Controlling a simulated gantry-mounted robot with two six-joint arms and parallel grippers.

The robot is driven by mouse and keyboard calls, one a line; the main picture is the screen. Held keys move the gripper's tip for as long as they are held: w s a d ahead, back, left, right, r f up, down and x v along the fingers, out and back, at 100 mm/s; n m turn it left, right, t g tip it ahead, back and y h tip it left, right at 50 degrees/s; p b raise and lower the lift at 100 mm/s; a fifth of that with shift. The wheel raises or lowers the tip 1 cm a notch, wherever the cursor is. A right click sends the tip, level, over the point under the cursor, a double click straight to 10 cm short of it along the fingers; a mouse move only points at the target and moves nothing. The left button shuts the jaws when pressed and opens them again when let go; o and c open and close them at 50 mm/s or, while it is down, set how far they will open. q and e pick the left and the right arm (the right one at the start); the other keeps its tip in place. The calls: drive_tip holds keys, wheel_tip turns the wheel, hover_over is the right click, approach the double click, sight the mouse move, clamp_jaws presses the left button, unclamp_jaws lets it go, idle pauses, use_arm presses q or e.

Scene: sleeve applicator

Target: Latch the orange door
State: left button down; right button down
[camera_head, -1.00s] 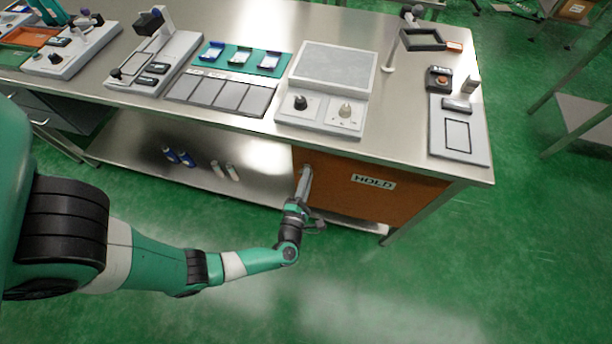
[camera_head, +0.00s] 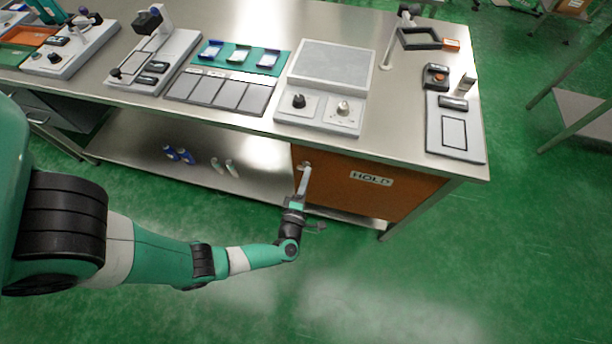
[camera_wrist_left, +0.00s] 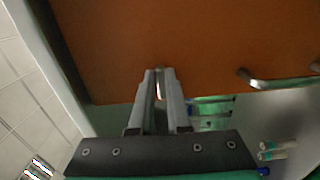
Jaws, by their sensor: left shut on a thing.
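The orange door (camera_head: 400,198) with a HOLD label stands under the right part of the table. It also fills the upper part of the left wrist view (camera_wrist_left: 150,40). My left gripper (camera_head: 306,170) reaches up to the door's left part, its fingers closed together in front of the panel. In the left wrist view the fingertips (camera_wrist_left: 160,74) are nearly together on a small pale metal part that they mostly hide. I cannot tell its full shape. My right gripper is not in view.
A metal bar handle (camera_wrist_left: 270,82) shows at the right in the left wrist view. A lower shelf (camera_head: 130,150) holds several small bottles left of the door. The tabletop (camera_head: 400,120) carries several devices. The green floor before the door is clear.

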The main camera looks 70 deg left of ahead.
use_arm(q)
drive_tip(key=c, duration=0.9)
unclamp_jaws()
drive_tip(key=p+v, duration=0.1)
drive_tip(key=v, duration=1)
drive_tip(key=shift+s+d+p, duration=0.2)
drive_tip(key=shift+d+p, duration=0.05)
drive_tip(key=shift+p, duration=0.1)
